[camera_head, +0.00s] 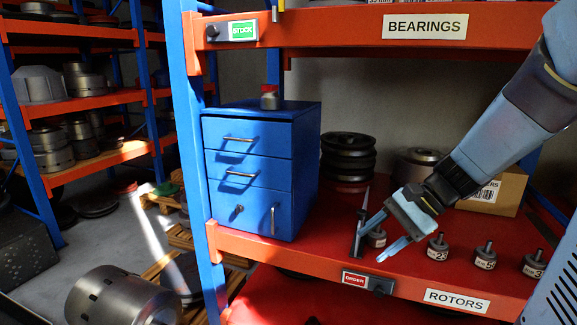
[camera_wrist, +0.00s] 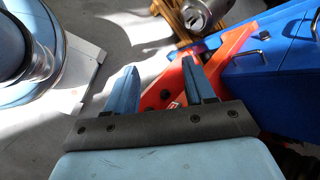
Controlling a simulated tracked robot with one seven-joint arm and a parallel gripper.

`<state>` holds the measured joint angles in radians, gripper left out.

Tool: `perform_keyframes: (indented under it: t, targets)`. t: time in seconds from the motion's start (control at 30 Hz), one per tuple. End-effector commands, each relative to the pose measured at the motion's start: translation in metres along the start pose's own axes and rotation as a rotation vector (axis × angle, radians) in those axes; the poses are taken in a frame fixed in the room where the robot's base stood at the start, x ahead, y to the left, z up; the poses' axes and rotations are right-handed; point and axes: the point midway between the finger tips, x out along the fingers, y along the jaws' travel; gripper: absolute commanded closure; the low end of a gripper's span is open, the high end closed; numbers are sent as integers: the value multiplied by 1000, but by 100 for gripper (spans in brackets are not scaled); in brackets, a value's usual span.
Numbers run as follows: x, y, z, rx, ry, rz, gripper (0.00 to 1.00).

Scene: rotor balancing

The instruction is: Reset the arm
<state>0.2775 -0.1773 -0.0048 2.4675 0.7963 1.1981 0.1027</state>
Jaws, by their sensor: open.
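My gripper (camera_head: 369,257) is at the end of my arm, which reaches in from the right of the head view. It is in front of the red rotor shelf (camera_head: 330,236), near its front edge. Its two fingers are spread apart, with nothing seen held between them. In the wrist view the gripper (camera_wrist: 160,70) also shows open, with both fingers apart over the orange shelf edge and the floor. A small grey labelled part (camera_head: 377,238) shows partly hidden behind the fingers in the head view.
A blue drawer cabinet (camera_head: 247,190) with a small jar (camera_head: 270,97) on top stands left of my gripper. Several knobbed labelled parts (camera_head: 485,256) line the shelf's front right. Black discs (camera_head: 348,158) and a cardboard box (camera_head: 508,190) stand behind. The BEARINGS shelf (camera_head: 340,27) hangs above.

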Motion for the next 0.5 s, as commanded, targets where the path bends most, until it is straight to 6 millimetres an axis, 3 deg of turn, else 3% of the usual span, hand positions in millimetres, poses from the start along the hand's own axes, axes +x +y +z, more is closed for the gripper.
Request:
perform_keyframes:
  t: [0.1, 0.5]
  targets:
    - [-8, 10, 16, -151, 94, 93, 46]
    - [-55, 35, 49, -631, 439, 365, 46]
